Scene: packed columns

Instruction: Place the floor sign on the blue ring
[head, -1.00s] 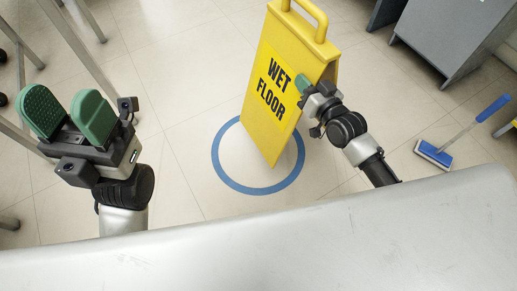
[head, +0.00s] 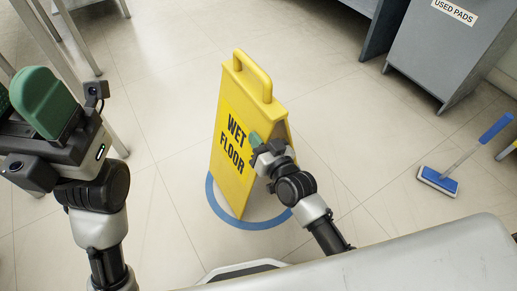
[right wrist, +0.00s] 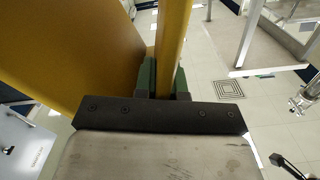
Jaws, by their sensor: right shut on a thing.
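The yellow floor sign (head: 231,137) reads "WET FLOOR" and has a handle on top. It stands upright over the blue ring (head: 268,223) in the head view. The sign hides the ring's far and middle parts; its near rim shows below. My right gripper (head: 258,146) is shut on the sign's right edge. In the right wrist view, the green fingers (right wrist: 163,80) clasp the yellow panel (right wrist: 174,40). I cannot tell whether the sign touches the floor. My left gripper (head: 20,100) is at the left, its fingers apart and empty, partly cut off by the frame.
A blue-and-white floor brush (head: 438,182) lies on the floor at the right. A grey cabinet marked "USED PADS" (head: 440,60) stands at the back right. Metal table legs (head: 68,50) stand at the left. The tiled floor between is clear.

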